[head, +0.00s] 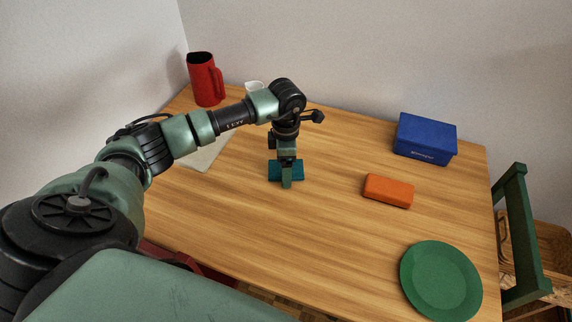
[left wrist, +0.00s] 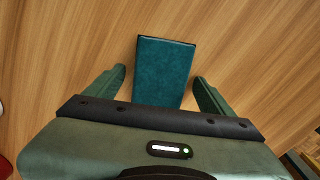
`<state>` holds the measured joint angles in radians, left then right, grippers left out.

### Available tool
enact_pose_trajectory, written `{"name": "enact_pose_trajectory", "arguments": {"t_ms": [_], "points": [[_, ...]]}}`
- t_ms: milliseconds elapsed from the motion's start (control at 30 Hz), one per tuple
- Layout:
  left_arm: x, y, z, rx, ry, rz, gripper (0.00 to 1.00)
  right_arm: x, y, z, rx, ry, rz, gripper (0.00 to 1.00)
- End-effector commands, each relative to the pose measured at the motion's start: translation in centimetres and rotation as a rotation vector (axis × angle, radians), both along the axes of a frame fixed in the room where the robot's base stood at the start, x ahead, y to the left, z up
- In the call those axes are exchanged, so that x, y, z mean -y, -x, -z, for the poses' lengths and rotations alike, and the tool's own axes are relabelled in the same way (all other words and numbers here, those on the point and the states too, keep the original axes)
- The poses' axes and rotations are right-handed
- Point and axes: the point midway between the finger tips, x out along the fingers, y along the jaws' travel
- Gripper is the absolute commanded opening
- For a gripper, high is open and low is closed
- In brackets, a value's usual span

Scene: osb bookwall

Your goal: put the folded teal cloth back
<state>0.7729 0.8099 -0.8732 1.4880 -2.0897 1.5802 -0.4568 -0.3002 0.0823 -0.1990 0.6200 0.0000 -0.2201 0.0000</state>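The folded teal cloth (head: 299,171) lies on the wooden table near its middle, partly hidden by my left gripper (head: 287,180). The gripper points down over it. In the left wrist view, the cloth (left wrist: 165,65) looks like a flat, dark teal rectangle. The open fingers of my left gripper (left wrist: 160,77) stand on either side of its near part, with a gap visible at each side. Its near end is hidden by the gripper body. My right gripper is in neither view.
On the wooden table (head: 330,230), a red pitcher (head: 203,80) and white cup (head: 254,86) stand at the back left. A pale flat mat (head: 207,153) lies partly under my arm. An orange block (head: 388,191), blue box (head: 425,138) and green plate (head: 441,281) are to the right. A green chair (head: 522,235) stands beyond the right edge.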

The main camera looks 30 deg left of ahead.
Motion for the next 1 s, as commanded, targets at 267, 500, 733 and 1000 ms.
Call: {"name": "enact_pose_trajectory", "arguments": {"t_ms": [267,500,733,1000], "points": [[0.0,0.0,-0.1,0.000,0.000,0.000,0.83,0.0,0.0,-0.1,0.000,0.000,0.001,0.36],[-0.1,-0.1,-2.6,0.005,-0.001,0.001,0.83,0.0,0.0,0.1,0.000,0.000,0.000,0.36],[0.0,-0.2,-7.7,0.006,0.000,0.001,0.83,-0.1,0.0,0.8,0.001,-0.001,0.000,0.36],[0.0,-0.1,-11.7,0.003,0.000,0.000,0.83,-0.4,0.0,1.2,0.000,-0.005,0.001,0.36]]}}
